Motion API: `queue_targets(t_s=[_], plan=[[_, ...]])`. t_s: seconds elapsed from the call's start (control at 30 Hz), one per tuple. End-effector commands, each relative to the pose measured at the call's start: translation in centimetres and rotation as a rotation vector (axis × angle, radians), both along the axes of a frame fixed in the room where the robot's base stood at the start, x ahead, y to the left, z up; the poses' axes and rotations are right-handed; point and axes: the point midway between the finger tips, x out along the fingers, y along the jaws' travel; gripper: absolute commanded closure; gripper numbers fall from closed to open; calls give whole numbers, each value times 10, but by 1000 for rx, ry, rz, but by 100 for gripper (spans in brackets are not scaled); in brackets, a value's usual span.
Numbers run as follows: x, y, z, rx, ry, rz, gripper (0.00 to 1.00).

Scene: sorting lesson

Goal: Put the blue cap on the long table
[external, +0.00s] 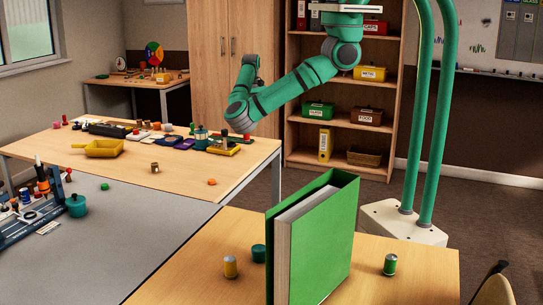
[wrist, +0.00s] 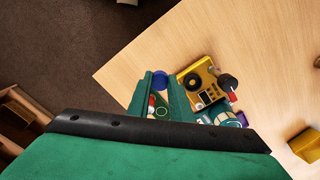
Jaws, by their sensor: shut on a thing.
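The blue cap (wrist: 160,79) shows in the wrist view as a small round blue thing between the tips of my gripper (wrist: 161,88). The two teal fingers are shut on it. Its height above the tabletop is hard to tell. The wooden long table (wrist: 140,62) lies below, and its corner and edges show around the gripper. In the external view the long table (external: 120,165) stands at left centre. My arm reaches over its far right side there; the fingers and cap cannot be made out.
A yellow device with a dark knob (wrist: 200,84) stands just right of the fingers. The table's front middle is mostly clear. A green binder (external: 325,240) stands on the nearer table.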

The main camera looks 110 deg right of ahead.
Motion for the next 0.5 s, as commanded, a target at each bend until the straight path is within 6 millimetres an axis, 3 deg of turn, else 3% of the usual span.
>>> queue_targets(t_s=[0.17, 0.5], plan=[[3, -8, -4, 1, 2, -1, 100], [37, -63, -35, 3, 4, 4, 100]])
